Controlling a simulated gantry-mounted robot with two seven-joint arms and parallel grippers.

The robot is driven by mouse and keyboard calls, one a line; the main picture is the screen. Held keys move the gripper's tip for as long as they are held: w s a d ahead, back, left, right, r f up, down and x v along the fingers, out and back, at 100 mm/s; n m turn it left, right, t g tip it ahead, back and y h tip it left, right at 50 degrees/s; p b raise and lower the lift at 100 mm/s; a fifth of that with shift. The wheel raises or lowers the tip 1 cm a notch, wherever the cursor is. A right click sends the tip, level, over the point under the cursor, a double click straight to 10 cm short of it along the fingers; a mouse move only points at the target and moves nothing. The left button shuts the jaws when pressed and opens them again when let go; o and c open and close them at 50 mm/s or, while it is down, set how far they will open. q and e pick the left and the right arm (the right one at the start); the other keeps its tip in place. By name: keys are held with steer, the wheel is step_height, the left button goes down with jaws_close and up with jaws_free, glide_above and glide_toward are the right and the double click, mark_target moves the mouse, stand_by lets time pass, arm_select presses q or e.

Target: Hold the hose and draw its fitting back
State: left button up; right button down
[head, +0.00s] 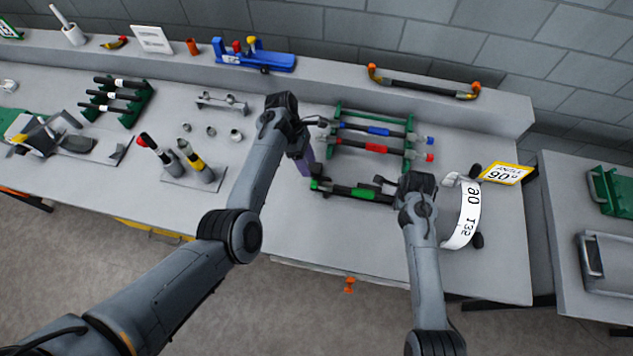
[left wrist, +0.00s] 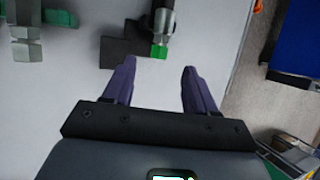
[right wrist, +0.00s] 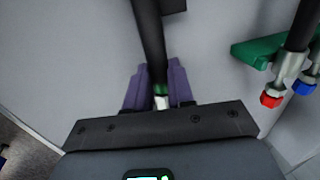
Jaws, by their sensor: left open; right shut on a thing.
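A black hose with a green band (head: 353,192) lies across the front of the green rack. My right gripper (right wrist: 158,82) is shut on the hose near its right end; a green ring and a pale metal end (right wrist: 161,101) show between its fingers. In the head view the right arm hides that end. My left gripper (head: 305,165) is open, its purple fingers beside the hose's left end. In the left wrist view a green and grey fitting (left wrist: 159,50) lies just beyond the open fingertips, not between them.
Hoses with blue (head: 378,131) and red (head: 375,148) bands lie on the green rack (head: 345,111) behind. A stand with marker-like tools (head: 190,178) stands left of my left arm.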

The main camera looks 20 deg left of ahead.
mark_target(315, 181)
arm_select(q)
steer(key=shift+x, duration=3.7)
jaws_close()
